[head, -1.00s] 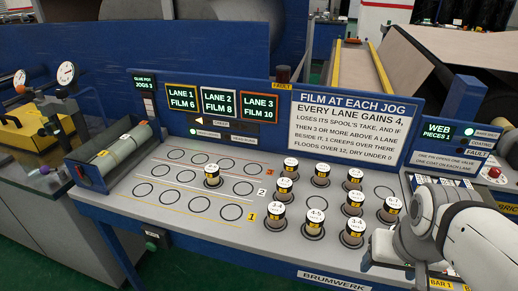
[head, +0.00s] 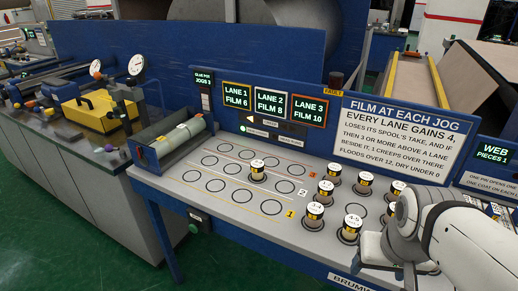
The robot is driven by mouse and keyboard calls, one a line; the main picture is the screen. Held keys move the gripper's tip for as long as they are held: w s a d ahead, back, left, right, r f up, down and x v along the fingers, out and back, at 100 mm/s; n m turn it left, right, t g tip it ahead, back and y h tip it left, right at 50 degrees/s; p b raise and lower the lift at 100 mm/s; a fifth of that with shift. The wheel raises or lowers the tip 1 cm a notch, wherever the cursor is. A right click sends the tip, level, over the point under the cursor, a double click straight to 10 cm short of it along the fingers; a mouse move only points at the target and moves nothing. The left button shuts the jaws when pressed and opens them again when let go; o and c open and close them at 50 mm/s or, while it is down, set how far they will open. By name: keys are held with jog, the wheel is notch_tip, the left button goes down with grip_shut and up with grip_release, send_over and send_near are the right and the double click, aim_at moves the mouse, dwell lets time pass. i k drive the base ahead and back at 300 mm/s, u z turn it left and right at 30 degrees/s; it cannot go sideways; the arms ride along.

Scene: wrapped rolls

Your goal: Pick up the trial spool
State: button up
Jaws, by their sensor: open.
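One white-topped spool with a dark and yellow band (head: 257,170) stands upright in the lane 2 row of the bench's ringed places, third from the left. Several similar spools, including one near the front (head: 315,216) and one marked 4-5 (head: 352,229), stand upright in the group to the right. I cannot tell from a label which is the trial spool. My gripper (head: 411,277) is at the lower right, below my white arm. It is open; its fingertips are hard to make out. My arm hides the right part of the spool group.
The bench panel shows lane 1 film 6 (head: 237,96), lane 2 film 8 (head: 271,103) and lane 3 film 10 (head: 309,111). A rule sign (head: 398,130) stands behind the spools. A roller (head: 178,133) lies at the left end. Other lane rings are empty.

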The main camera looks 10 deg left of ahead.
aim_at(257, 167)
jog(key=u, duration=2.95)
jog(key=i, duration=1.7)
jog(key=z, duration=3.2)
